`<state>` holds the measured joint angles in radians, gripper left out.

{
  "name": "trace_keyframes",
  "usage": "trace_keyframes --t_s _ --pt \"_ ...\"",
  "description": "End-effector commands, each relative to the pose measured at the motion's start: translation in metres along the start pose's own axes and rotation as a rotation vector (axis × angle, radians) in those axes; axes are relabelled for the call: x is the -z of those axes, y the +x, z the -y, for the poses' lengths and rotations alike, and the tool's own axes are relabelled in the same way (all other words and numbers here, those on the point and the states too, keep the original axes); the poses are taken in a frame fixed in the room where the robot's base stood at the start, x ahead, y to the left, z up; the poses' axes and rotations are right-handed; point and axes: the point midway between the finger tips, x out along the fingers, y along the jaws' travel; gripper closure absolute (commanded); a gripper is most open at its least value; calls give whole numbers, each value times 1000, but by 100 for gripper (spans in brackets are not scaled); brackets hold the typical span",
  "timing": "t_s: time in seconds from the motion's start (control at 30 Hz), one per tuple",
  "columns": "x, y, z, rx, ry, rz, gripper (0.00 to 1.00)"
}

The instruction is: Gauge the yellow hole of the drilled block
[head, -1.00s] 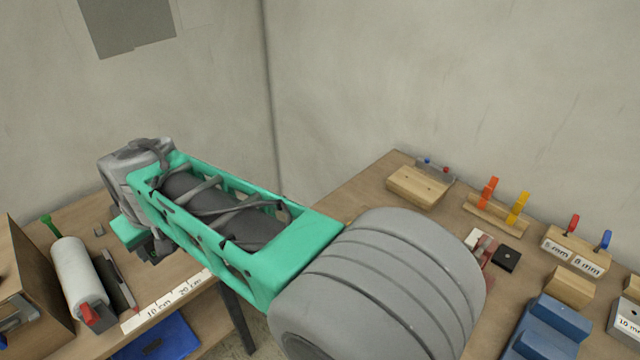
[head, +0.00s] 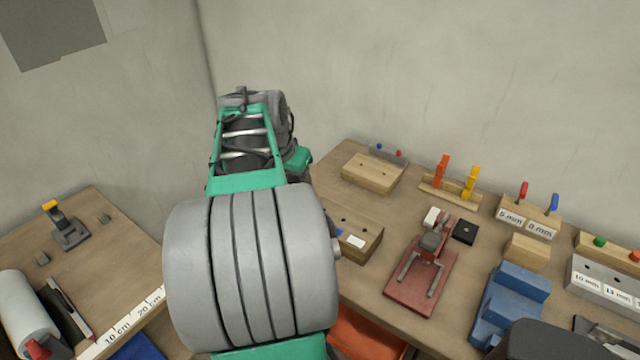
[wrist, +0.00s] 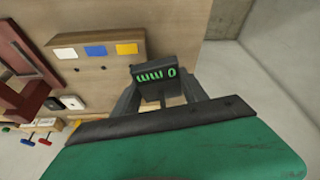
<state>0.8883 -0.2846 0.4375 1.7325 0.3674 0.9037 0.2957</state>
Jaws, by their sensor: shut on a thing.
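The drilled wooden block (head: 367,246) sits on the right bench. The wrist view shows white, blue and yellow labels along the block (wrist: 97,42), the yellow label (wrist: 127,49) at the end nearest my gripper. Small dark holes show near the labels. My gripper (wrist: 158,100) is shut on a dark gauge (wrist: 151,91) with green digits reading 0 mm, upside down in the wrist view. The gauge is beside the block's yellow end in that picture; its height and any contact are unclear. In the head view my arm hides the gripper, gauge and yellow label.
Beyond the block stands another wooden block (head: 370,175). To its right are a red clamp stand (head: 421,281), a small black block (head: 465,232) and a blue block (head: 511,297). A white roll (head: 22,312) lies on the left table.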

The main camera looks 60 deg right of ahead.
Motion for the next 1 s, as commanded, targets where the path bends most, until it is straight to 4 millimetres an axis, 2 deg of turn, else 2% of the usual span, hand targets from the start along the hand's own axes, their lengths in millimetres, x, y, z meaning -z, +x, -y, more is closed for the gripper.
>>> trace_keyframes --t_s 0.03,0.1,0.23,0.37,0.7,1.0 --pt "9 6 -20 -25 62 -2 98" --pt "18 10 -41 -53 132 -4 98" --pt "25 14 -61 -78 197 -6 98" --pt "23 20 -63 -82 204 -6 98" --pt "9 53 -62 -81 200 -5 98" --pt "8 54 -62 -80 200 -6 98"
